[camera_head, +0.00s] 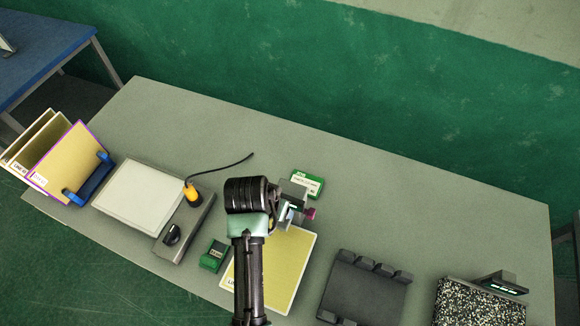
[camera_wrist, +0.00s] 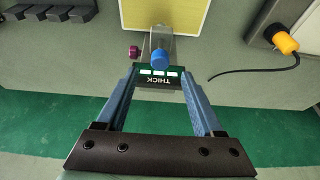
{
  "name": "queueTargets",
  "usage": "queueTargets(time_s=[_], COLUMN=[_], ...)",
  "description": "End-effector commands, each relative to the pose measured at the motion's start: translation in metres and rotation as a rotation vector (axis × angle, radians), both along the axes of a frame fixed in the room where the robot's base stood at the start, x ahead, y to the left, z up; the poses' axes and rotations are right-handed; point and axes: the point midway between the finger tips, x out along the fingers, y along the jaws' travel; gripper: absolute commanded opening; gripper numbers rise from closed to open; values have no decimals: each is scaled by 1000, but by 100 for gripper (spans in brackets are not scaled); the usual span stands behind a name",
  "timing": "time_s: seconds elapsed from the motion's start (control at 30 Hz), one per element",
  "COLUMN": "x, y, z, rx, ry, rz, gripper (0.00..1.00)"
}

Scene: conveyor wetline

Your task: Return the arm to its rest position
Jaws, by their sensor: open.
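My gripper (camera_wrist: 158,80) shows in the wrist view as two blue fingers, spread apart. A dark green block labelled THICK (camera_wrist: 158,82) appears between the fingers, with a gap to each; I see no grip on it. In the head view my wrist hides most of the gripper.
A yellow board (camera_head: 290,270) lies below the fixture. A black tray (camera_head: 365,290) and speckled slab (camera_head: 475,305) are right. The table's back right is clear.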

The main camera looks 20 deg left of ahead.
Motion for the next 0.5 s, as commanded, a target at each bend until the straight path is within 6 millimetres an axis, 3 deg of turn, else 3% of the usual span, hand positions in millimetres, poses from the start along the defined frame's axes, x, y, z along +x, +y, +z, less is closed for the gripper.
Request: queueTargets(time_s=[0.27, 0.37, 0.47, 0.5], x=[0, 25, 66, 84], y=[0, 3, 3, 0], z=[0, 14, 52, 74], rx=[0, 39, 103, 128], ry=[0, -93, -274, -367], rz=[0, 3, 9, 11], gripper=[69, 69, 69, 69])
